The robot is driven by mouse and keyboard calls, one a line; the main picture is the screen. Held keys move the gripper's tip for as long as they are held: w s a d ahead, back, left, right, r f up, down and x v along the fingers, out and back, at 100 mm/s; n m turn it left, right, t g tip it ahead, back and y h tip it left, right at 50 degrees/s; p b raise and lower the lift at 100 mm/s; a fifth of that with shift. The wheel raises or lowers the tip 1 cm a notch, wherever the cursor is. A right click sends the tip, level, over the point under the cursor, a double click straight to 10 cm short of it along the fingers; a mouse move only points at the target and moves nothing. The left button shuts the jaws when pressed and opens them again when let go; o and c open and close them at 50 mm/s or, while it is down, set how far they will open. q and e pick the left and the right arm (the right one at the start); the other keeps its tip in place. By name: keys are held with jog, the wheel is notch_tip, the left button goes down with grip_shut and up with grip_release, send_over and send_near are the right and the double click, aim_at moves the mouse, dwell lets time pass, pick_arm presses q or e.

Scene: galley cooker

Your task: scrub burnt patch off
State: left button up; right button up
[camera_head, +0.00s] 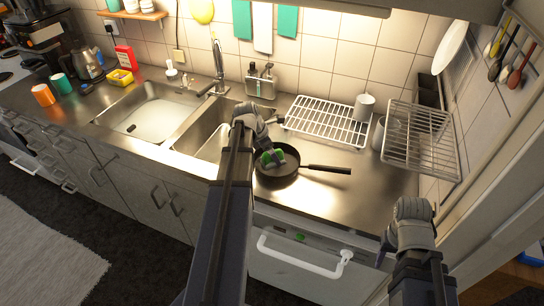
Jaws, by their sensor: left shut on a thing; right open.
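A dark frying pan (286,177) sits on the steel counter just right of the sink, its black handle (330,169) pointing right. My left gripper (268,154) is shut on a green scrubber (272,158) and holds it down at the inside of the pan. I cannot tell whether the scrubber touches the pan floor. No burnt patch can be made out; the gripper and scrubber cover part of the pan. My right gripper (386,250) is open and empty, low at the right, in front of the counter edge.
A white wire rack (330,121) stands behind the pan, and another rack (420,140) is at the right wall. The double sink (152,112) with a tap (217,60) lies to the left. A white bar handle (300,262) sticks out below the counter. Counter right of the pan handle is clear.

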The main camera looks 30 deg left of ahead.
pick_arm(q)
jog(key=shift+w+a, duration=0.2)
jog(key=shift+w, duration=0.35)
jog(key=shift+s, duration=0.1)
jog(key=shift+s+d, duration=0.2)
jog(key=shift+s, duration=0.35)
jog(key=shift+s+d, duration=0.2)
jog(key=shift+s, duration=0.35)
jog(key=shift+w, duration=0.15)
jog(key=shift+w+a, duration=0.2)
jog(key=shift+w, duration=0.3)
jog(key=shift+w+a, duration=0.2)
jog(key=shift+w, duration=0.3)
jog(key=shift+s+d, duration=0.1)
jog(key=shift+s, duration=0.05)
